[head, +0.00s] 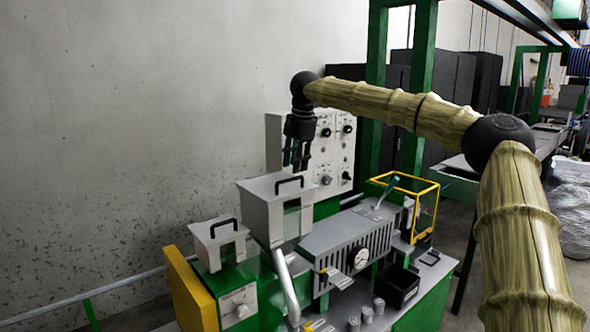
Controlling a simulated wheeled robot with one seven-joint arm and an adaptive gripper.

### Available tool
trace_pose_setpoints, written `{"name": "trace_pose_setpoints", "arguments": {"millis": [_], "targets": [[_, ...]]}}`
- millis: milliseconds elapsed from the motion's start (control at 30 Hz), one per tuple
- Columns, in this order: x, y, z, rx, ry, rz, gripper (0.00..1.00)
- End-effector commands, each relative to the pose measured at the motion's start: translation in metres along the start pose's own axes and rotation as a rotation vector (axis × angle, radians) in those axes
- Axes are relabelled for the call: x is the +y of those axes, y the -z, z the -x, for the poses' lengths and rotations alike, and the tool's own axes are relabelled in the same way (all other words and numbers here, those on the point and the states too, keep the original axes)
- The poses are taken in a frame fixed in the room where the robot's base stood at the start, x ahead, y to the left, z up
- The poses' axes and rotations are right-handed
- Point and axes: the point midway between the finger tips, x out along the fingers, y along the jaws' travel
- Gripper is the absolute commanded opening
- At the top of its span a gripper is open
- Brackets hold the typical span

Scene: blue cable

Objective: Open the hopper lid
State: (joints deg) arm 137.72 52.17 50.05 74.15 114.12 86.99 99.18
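Two grey hopper-like boxes stand on the green machine. The larger hopper (262,215) has a flat lid with a black arched handle (289,182). The smaller box (205,252) to its left and nearer has a similar lid and black handle (223,227). Both lids look closed. My gripper (296,164) points down above the larger hopper's handle, apart from it. Its dark fingers look separated, with nothing between them. The exact distance to the handle cannot be told from this one view.
A white control panel (325,162) with black knobs stands behind my gripper. A yellow-framed guard (427,212), a teal-handled lever (387,191) and a dial gauge (359,259) are to the right. A green post (421,90) rises behind my arm. The air above the smaller box is clear.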

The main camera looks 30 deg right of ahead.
Motion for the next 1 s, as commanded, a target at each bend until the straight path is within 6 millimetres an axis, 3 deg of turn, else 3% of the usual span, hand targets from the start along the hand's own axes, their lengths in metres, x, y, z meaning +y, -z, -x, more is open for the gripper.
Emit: {"name": "trace_pose_setpoints", "arguments": {"millis": [300,667,700,867,1000], "targets": [[-0.002,-0.002,-0.033,0.000,-0.001,-0.002,0.32],[-0.003,-0.004,-0.038,0.000,-0.001,-0.004,0.32],[-0.003,-0.004,-0.038,0.000,-0.001,-0.004,0.30],[-0.003,-0.003,-0.038,-0.001,-0.001,-0.003,0.01],[-0.003,-0.003,-0.038,0.000,-0.001,-0.003,0.00]]}}
